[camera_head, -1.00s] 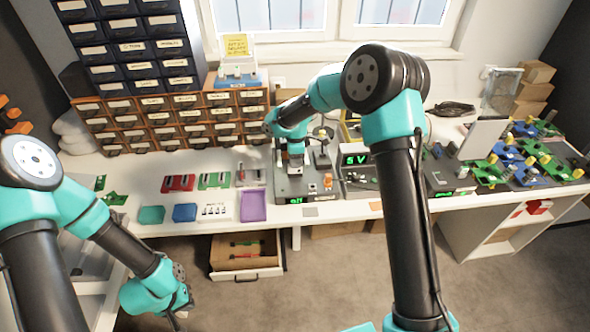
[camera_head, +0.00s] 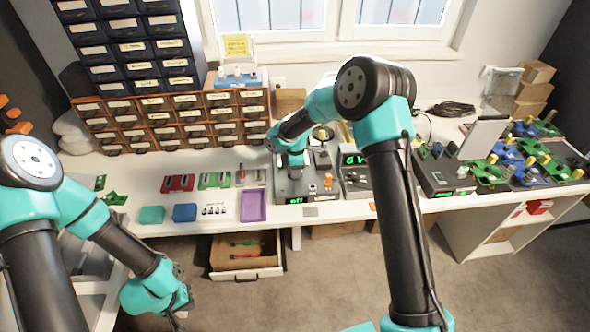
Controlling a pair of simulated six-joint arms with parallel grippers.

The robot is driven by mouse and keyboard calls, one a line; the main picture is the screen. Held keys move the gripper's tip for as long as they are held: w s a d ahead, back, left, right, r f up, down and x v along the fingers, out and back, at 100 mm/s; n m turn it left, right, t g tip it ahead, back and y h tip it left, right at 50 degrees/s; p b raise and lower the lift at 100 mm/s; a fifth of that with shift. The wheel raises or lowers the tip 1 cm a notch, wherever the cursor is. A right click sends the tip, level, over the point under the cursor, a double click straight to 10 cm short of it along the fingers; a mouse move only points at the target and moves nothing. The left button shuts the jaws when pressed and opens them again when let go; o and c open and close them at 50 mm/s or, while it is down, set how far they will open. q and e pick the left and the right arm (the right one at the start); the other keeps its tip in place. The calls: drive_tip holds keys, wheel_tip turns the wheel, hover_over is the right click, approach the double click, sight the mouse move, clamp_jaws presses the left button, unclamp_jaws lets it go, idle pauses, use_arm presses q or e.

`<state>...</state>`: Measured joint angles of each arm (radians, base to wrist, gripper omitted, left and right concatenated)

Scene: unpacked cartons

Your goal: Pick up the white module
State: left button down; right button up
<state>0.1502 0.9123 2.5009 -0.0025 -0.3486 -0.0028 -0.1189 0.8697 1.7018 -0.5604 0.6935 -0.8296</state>
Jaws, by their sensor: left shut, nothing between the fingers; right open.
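A small whitish module (camera_head: 249,178) with red parts lies on the white table, right of a green module (camera_head: 214,180) and a red module (camera_head: 178,182). My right gripper (camera_head: 295,167) hangs over the dark grey device with a green "off" display (camera_head: 295,195), to the right of the whitish module and apart from it. Its fingers are small and partly hidden, but it is open. My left gripper (camera_head: 180,314) is shut and empty, low at the lower left, off the front of the table.
Teal (camera_head: 151,215), blue (camera_head: 185,212) and purple (camera_head: 253,205) trays line the table's front, with a white tray among them. An open drawer (camera_head: 246,272) juts out below. Drawer cabinets stand behind; a power supply (camera_head: 354,172) and green and blue boards stand right.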

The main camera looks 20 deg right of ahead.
clamp_jaws()
idle(0.6)
drive_tip(key=shift+r, duration=1.5)
drive_tip(key=shift+s+r, duration=0.15)
drive_tip(key=shift+r, duration=0.15)
drive_tip(key=s+a+r, duration=0.1)
drive_tip(key=s+a, duration=0.3)
drive_tip(key=s, duration=1.1)
drive_tip(key=shift+a+r, duration=0.2)
